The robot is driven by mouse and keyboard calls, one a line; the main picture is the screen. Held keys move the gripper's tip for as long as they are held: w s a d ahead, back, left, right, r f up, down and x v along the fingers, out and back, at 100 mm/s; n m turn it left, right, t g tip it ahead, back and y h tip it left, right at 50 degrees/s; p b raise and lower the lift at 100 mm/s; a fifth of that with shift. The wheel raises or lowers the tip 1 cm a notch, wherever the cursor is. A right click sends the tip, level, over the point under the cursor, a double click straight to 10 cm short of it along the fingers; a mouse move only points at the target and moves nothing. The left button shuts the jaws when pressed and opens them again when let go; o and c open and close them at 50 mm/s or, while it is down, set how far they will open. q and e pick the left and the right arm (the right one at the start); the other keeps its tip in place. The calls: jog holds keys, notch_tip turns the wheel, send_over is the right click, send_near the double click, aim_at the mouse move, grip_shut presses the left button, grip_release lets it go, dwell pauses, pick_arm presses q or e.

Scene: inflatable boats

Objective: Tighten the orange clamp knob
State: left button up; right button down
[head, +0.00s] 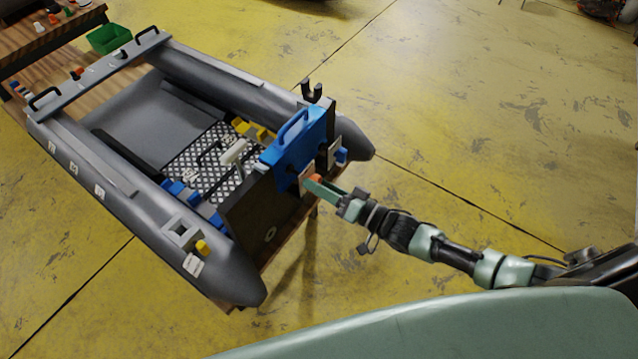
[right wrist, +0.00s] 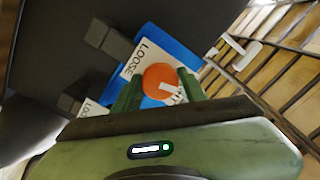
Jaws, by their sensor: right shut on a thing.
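The orange clamp knob (right wrist: 160,82) is round with a white mark and sits on a white label plate (right wrist: 139,58) that reads LOOSE; other lettering is partly hidden. My right gripper (right wrist: 158,92) is shut on the knob, with one green finger on each side of it. In the head view the right gripper (head: 316,186) reaches the outer face of the dark transom board (head: 262,208), and only a bit of the orange knob (head: 316,178) shows there. A blue bracket with a handle (head: 294,138) straddles the board above the knob. My left gripper is not in view.
The grey inflatable boat (head: 205,75) rests on a wooden table. A second label (right wrist: 90,108) and dark blocks are on the board beside the knob.

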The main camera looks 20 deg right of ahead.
jog(key=c, duration=0.9)
grip_release()
jog(key=p+v, duration=0.2)
jog(key=v, duration=0.6)
